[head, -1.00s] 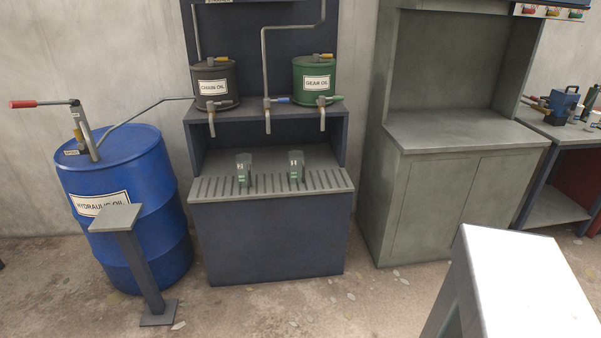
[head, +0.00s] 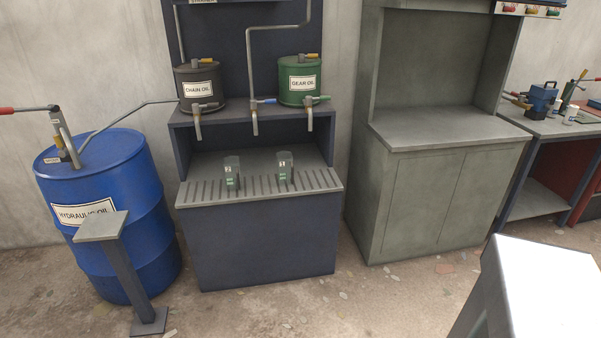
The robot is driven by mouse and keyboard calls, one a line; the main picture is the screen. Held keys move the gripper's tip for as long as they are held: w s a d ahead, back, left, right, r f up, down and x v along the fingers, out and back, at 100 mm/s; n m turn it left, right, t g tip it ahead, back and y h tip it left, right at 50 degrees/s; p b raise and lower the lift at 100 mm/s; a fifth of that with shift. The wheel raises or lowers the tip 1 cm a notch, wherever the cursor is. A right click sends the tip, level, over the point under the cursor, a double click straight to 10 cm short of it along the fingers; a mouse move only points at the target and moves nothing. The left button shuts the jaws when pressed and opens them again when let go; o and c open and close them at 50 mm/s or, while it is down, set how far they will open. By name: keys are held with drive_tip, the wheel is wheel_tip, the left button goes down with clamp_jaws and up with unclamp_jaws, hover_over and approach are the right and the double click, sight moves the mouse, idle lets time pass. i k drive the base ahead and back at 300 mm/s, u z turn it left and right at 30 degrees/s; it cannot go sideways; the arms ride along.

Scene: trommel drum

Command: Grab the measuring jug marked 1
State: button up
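Two small clear measuring jugs with dark green markings stand upright and apart on the slotted drip shelf (head: 258,188) of the dark blue oil station. The right jug (head: 284,168) has a small label that seems to read 1. The left jug (head: 231,173) has a similar label that seems to read 2, but both are too small to be sure. My gripper is not in view.
Chain oil (head: 199,88) and gear oil (head: 298,82) tanks with spouts stand above the jugs. A blue hydraulic oil drum (head: 105,235) and small post stand (head: 122,265) are left. A grey cabinet (head: 425,205) is right. A pale flat-topped block (head: 550,290) fills the lower right.

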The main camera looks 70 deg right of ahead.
sight(284, 160)
drive_tip(key=z, duration=0.5)
drive_tip(key=i, duration=0.4)
drive_tip(key=z, duration=0.2)
